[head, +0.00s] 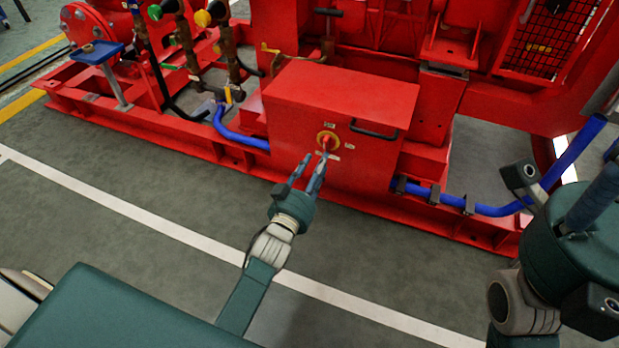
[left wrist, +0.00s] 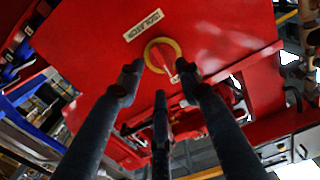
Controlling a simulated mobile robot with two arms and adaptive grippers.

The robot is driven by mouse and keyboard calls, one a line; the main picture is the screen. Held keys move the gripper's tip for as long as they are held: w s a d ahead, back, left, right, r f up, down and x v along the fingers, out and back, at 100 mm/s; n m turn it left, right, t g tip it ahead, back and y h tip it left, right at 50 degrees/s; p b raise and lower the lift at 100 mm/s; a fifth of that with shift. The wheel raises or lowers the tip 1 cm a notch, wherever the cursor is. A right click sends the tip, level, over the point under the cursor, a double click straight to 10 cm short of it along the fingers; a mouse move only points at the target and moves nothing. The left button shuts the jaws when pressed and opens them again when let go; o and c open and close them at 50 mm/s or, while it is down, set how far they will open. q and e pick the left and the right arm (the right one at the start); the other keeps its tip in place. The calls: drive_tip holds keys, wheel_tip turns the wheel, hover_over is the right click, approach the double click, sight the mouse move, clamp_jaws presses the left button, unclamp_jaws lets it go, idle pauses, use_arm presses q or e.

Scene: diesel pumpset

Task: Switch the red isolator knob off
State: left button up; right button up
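The red isolator knob (head: 327,141) sits on a yellow round plate on the front of a red box (head: 335,100). In the left wrist view the knob (left wrist: 162,55) is below an ISOLATOR label (left wrist: 143,25). My left gripper (head: 314,163) is just in front of the knob, pointing at it. In the left wrist view my left gripper (left wrist: 160,72) is open, with fingertips spread to either side of the knob and a third finger below. Whether any fingertip touches is unclear. My right gripper is partly seen at the right edge; its fingers are mostly out of frame.
A dark handle (head: 374,130) is right of the knob on the box. Blue pipes (head: 238,137) run at both sides of the box, above the red base frame (head: 150,123). The grey floor (head: 150,190) in front is clear, with white lines.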

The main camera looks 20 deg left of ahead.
use_arm(q)
drive_tip(key=s, duration=0.6)
drive_tip(key=shift+a, duration=0.15)
